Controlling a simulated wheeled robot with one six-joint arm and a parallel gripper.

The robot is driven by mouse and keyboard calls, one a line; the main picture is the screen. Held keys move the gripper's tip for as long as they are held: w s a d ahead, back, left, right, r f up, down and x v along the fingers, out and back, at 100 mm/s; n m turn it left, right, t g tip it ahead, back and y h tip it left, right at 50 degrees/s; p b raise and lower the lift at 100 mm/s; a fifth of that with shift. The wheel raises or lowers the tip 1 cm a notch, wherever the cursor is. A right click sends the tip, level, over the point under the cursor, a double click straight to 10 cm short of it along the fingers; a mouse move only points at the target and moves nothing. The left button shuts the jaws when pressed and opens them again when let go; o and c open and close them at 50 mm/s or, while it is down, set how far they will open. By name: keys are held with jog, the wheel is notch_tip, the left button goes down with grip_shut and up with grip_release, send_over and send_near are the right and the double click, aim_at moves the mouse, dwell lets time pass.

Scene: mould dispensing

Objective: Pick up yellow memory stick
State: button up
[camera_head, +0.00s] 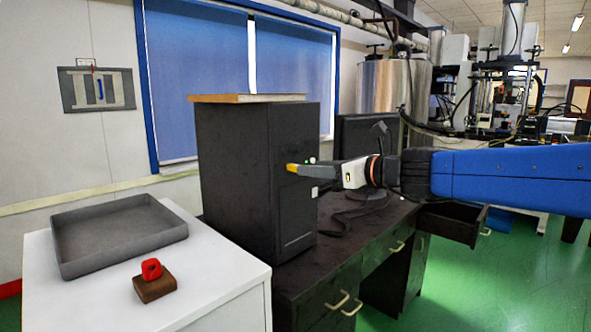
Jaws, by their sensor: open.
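My gripper (308,170) reaches in from the right, level with the front of the black computer tower (238,170). Its jaws are open, though the gap between them is hard to make out at this angle. A small yellow piece (292,168) shows right at the fingertips, against the tower's front. It may be the memory stick, but I cannot tell it clearly from a coloured fingertip. I cannot tell whether it touches the tower. Small light spots show on the tower's front just above the fingers.
The tower stands on a dark desk (345,250) with a monitor (365,140) behind my gripper and an open drawer (455,222). A white cabinet (215,285) at front left bears a grey tray (118,255) and a red piece (151,268) on a brown block (156,290).

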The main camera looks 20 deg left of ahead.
aim_at(294, 168)
jog(key=shift+f+x, duration=0.2)
jog(key=shift+x, duration=2.9)
jog(key=shift+w+d, duration=0.1)
jog(key=shift+w, duration=0.05)
grip_shut()
